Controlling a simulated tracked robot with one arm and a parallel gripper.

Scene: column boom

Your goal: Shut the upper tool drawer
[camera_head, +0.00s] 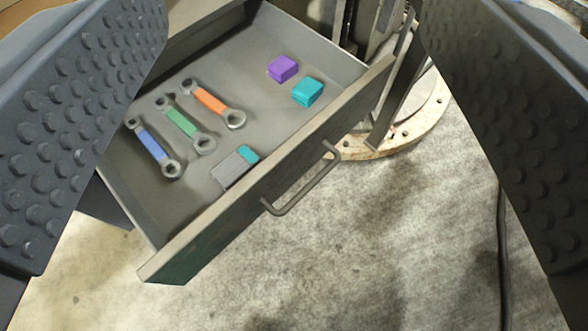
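The tool drawer (280,151) is pulled out, its front panel running diagonally from lower left to upper right. A dark bar handle (303,186) is fixed to the outside of the front panel. Inside lie a blue wrench (152,146), a green wrench (184,125), an orange wrench (212,103), a purple block (283,68), a teal block (307,92) and a grey and teal item (235,167). My gripper (300,140) is open, with its two studded fingers wide apart at the left and right edges. It holds nothing, and the drawer shows between the fingers.
A pale round base (405,130) with dark metal parts stands beyond the drawer at upper right. A black cable (503,240) lies on the concrete floor at right. The floor (350,260) in front of the drawer is otherwise clear.

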